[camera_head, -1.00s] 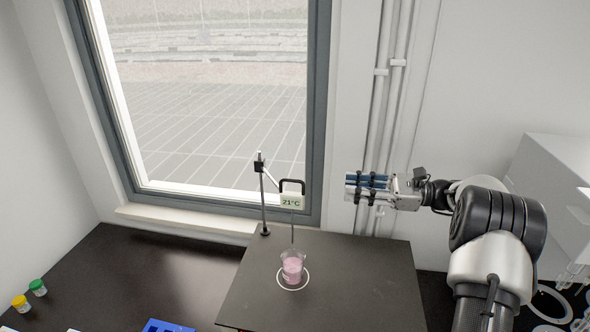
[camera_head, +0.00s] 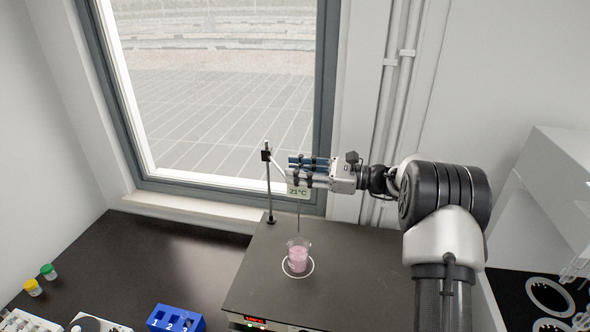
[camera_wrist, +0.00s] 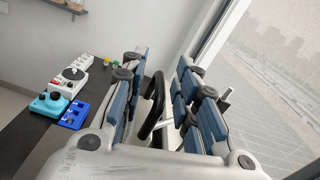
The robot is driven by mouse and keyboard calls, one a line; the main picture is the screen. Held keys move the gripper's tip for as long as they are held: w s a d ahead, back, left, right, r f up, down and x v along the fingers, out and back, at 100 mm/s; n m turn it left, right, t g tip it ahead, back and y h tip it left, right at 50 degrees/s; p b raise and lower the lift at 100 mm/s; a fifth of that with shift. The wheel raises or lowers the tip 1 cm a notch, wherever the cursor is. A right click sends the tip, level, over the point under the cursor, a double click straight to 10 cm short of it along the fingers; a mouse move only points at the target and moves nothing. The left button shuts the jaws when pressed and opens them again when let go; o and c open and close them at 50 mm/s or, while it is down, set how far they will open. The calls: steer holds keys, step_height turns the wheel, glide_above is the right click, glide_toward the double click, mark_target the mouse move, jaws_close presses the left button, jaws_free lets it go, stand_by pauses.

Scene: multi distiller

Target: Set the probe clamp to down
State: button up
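The probe clamp with its 21°C display (camera_head: 298,190) hangs from a stand (camera_head: 268,185) by the window. In the head view its black handle is hidden behind my fingers. Its thin probe rod (camera_head: 298,218) reaches down to a beaker of pink liquid (camera_head: 298,258); whether the tip is in the liquid is hard to tell. My gripper (camera_head: 297,170) is at the handle, just above the display. In the wrist view my gripper (camera_wrist: 162,70) is open, with the black handle (camera_wrist: 151,108) between its blue-padded fingers. Contact with the fingers is not clear.
The beaker stands within a white ring on a dark hotplate (camera_head: 345,285). A blue numbered rack (camera_head: 176,319) and yellow and green capped vials (camera_head: 33,287) are on the left of the bench. The window (camera_head: 225,100) is close behind the stand.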

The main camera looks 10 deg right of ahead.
steer(key=shift+w+a, duration=0.2)
steer(key=shift+a, duration=0.2)
steer(key=shift+c, duration=0.2)
steer(key=shift+s, duration=0.1)
jaws_close()
steer(key=shift+r, duration=0.1)
